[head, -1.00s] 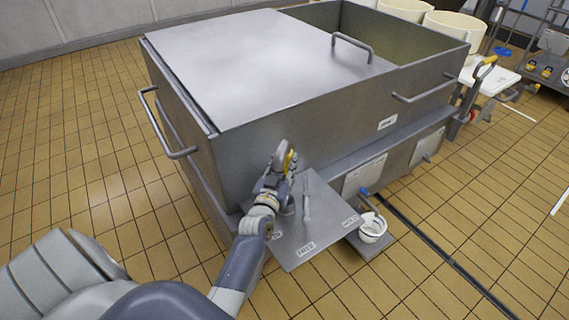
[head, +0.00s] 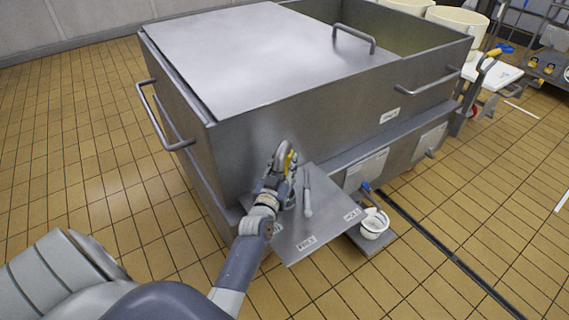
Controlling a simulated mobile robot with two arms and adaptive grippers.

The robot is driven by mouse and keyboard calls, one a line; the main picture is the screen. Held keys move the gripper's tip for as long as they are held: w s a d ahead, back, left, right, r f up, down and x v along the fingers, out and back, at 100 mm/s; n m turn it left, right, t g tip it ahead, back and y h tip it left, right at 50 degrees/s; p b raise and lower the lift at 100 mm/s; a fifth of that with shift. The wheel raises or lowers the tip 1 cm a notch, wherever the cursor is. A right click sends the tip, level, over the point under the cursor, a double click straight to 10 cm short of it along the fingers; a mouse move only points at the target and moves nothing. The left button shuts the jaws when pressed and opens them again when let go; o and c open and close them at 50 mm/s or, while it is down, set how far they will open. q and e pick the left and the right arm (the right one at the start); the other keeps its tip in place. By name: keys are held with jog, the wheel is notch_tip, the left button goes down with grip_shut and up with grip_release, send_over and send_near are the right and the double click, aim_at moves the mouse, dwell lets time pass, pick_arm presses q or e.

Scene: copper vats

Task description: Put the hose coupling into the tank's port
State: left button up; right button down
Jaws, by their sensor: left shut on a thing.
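The tank (head: 237,152) is a large grey metal vat with a flat lid. My left gripper (head: 284,158) is in front of its near wall, above a grey shelf plate (head: 318,222). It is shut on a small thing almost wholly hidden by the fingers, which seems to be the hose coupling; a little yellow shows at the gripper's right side. I cannot make out the tank's port, and I cannot tell whether the held thing touches the tank. My right gripper is not in view.
A grey lever (head: 307,193) stands on the plate beside my gripper, with small labels along the plate's edge. A white cup (head: 374,224) sits on a lower ledge to the right. A bar handle (head: 160,122) juts from the tank's left side. The tiled floor at left is clear.

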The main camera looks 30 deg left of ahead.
pick_arm(q)
jog(key=shift+r, duration=0.2)
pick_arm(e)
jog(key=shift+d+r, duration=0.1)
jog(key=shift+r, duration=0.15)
pick_arm(q)
jog(key=shift+f, duration=0.1)
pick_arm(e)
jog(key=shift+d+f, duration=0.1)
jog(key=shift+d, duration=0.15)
